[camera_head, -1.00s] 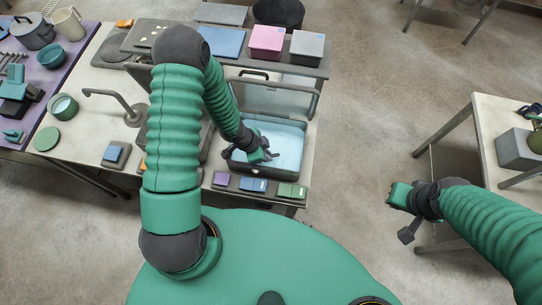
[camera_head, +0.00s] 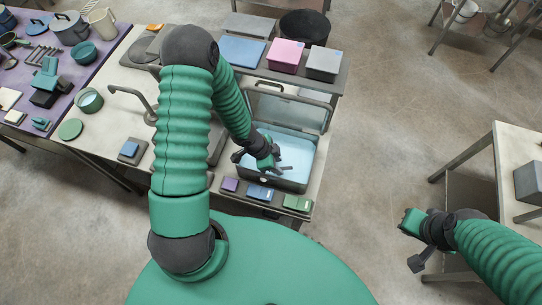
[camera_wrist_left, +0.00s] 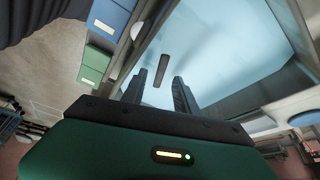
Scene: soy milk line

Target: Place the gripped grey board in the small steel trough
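My left gripper (camera_head: 280,168) is over the front part of a dark-rimmed trough (camera_head: 313,160) with a pale blue inside. In the left wrist view, the two dark fingers of the left gripper (camera_wrist_left: 162,84) stand apart. A narrow dark grey strip (camera_wrist_left: 162,70) shows in the gap between the fingertips, with clear space on both sides. It may be the grey board seen edge-on; I cannot tell its depth. The pale blue inside of the trough (camera_wrist_left: 225,45) fills the background. My right gripper (camera_head: 412,222) is out over the floor at right; its fingers cannot be made out.
Purple, blue (camera_head: 260,193) and green blocks (camera_head: 297,203) lie along the front edge below the trough. A raised lid (camera_head: 290,108) stands behind it. A shelf at the back holds a pink box (camera_head: 286,55) and a grey box (camera_head: 323,63). A tap (camera_head: 130,95) stands left.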

